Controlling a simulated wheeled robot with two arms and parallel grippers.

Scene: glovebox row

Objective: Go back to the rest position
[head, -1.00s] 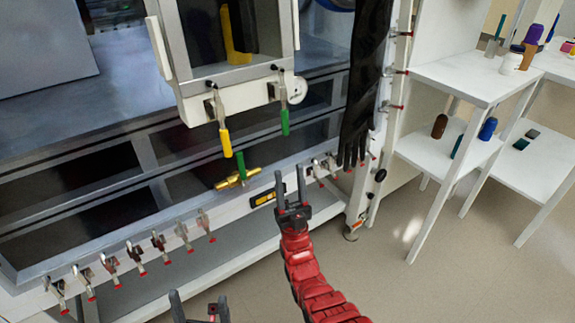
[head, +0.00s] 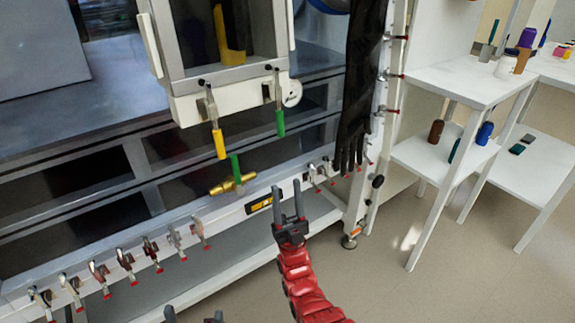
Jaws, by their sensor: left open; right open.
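My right gripper (head: 288,207) is in the lower middle of the head view, on a red arm. Its two dark fingers point up and stand apart, with nothing between them. It appears in front of the glovebox's lower rail, near a yellow and black label (head: 262,202). My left gripper (head: 193,317) shows only as dark fingertips at the bottom edge. The tips are apart, and the rest of it is cut off below the picture.
The glovebox front has a yellow-handled lever (head: 219,144), a green-handled lever (head: 280,122), a brass valve (head: 232,184) and several red-tipped clamps. A long black glove (head: 358,95) hangs at right. White shelves (head: 455,80) with bottles stand further right. Floor between is clear.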

